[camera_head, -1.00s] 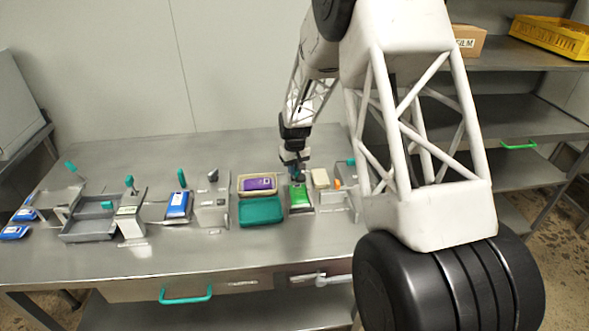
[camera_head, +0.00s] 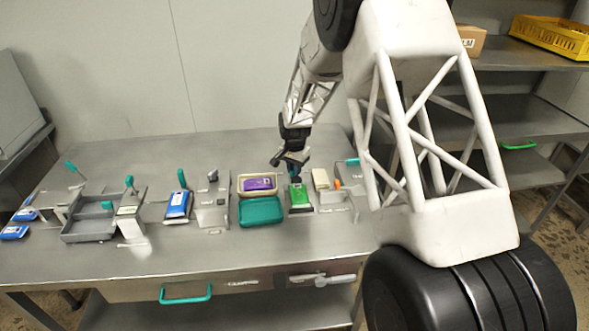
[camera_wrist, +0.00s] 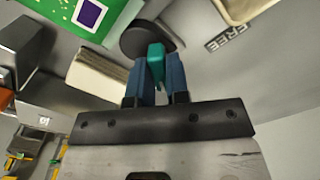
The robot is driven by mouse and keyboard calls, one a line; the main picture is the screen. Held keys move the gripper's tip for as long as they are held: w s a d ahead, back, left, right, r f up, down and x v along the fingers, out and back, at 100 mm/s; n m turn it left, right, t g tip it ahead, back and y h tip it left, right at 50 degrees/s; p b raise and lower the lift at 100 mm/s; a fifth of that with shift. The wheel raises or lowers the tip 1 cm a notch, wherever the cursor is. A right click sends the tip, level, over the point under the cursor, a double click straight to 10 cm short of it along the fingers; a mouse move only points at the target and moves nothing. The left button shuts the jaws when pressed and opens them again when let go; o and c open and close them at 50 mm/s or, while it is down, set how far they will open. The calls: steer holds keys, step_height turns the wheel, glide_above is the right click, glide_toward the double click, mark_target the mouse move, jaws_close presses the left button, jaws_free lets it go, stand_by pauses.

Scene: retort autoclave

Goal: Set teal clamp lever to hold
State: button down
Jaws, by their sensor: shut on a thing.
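My gripper (camera_wrist: 154,85) has its two blue fingers shut on a teal lever (camera_wrist: 156,58) in the wrist view. The lever rises from a dark round base (camera_wrist: 140,38). A label reading FREE (camera_wrist: 228,36) lies on the grey plate to the right of it. In the head view my gripper (camera_head: 292,166) is tilted just behind the green pack (camera_head: 299,194), and the lever is mostly hidden there. The green pack also shows at the top left of the wrist view (camera_wrist: 60,28). A HOLD label cannot be made out.
A cream block (camera_head: 320,179) stands right of the green pack. A tray with a purple pack (camera_head: 258,184) and a teal tray (camera_head: 261,212) lie left. Other teal levers stand further left (camera_head: 182,178) and at right (camera_head: 353,162). The front of the table (camera_head: 200,250) is clear.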

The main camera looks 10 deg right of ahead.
steer(key=shift+m, duration=0.8)
steer(key=c, duration=1.1)
jaws_free()
steer(key=shift+r, duration=0.1)
steer(key=shift+r, duration=3.8)
steer(key=shift+r, duration=0.1)
